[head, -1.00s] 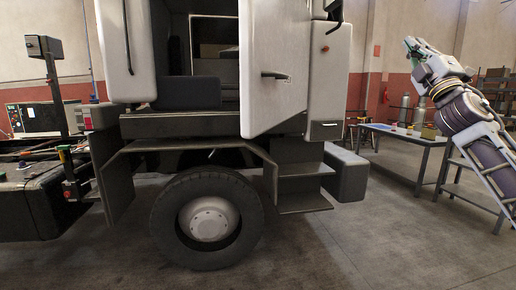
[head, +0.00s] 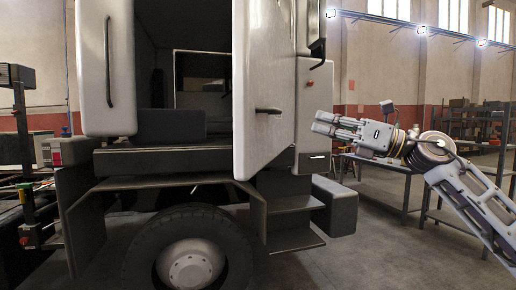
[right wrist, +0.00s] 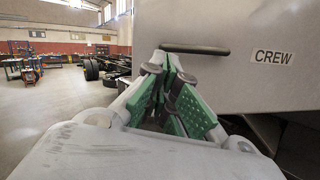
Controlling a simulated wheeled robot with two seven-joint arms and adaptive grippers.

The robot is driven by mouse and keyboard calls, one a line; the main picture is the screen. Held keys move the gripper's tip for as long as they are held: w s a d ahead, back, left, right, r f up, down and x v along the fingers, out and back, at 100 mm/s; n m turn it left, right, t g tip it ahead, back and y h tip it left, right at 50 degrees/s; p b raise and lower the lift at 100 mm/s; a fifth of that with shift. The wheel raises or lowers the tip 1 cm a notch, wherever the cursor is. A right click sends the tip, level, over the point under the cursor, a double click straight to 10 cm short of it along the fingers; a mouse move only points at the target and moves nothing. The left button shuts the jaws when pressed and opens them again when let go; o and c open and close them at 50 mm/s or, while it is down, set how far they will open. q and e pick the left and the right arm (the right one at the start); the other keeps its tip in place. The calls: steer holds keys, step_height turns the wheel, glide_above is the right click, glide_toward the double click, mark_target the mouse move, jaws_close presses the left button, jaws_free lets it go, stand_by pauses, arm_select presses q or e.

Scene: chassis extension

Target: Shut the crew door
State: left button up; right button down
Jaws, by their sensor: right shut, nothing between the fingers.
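The crew door (head: 264,85) is a white panel that stands open on the truck cab in the head view, with a dark handle (head: 268,111) on its face. The dark cab opening (head: 190,70) shows to its left. In the right wrist view the door (right wrist: 235,85) bears a "CREW" label (right wrist: 273,57) and the dark handle (right wrist: 195,49). My right gripper (head: 318,124) is shut and empty, to the right of the door, pointing left. In the right wrist view its green-padded fingers (right wrist: 168,80) are together below the handle. I cannot tell whether they touch the door. My left gripper is not in view.
Dark steps (head: 294,222) and a wheel (head: 190,258) are under the cab. A grey box (head: 337,207) juts out by the steps. A table (head: 385,165) and shelving (head: 475,122) stand behind my right arm. Open floor shows at the lower right.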

mark_target(250, 147)
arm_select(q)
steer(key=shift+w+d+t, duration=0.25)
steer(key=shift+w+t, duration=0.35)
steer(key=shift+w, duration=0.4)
arm_select(e)
step_height(250, 147, down, 6)
steer(key=s+a+n+g+h, duration=0.1)
steer(key=s+n+g+h, duration=0.1)
steer(key=n+g, duration=0.1)
steer(key=shift+s+a+n, duration=0.2)
steer(key=shift+a+n, duration=0.05)
steer(key=shift+n, duration=0.25)
steer(key=shift+r, duration=0.1)
steer(key=p+x, duration=0.3)
steer(key=x, duration=0.9)
steer(key=shift+a, duration=0.4)
steer(key=shift+w+a+p, duration=0.2)
steer(key=shift+a+p, duration=0.15)
steer(key=shift+a, duration=0.2)
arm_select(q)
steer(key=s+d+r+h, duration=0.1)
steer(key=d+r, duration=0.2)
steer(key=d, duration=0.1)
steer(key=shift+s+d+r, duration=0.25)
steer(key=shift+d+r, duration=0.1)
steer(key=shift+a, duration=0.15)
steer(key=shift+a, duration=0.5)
arm_select(e)
steer(key=shift+a, duration=0.1)
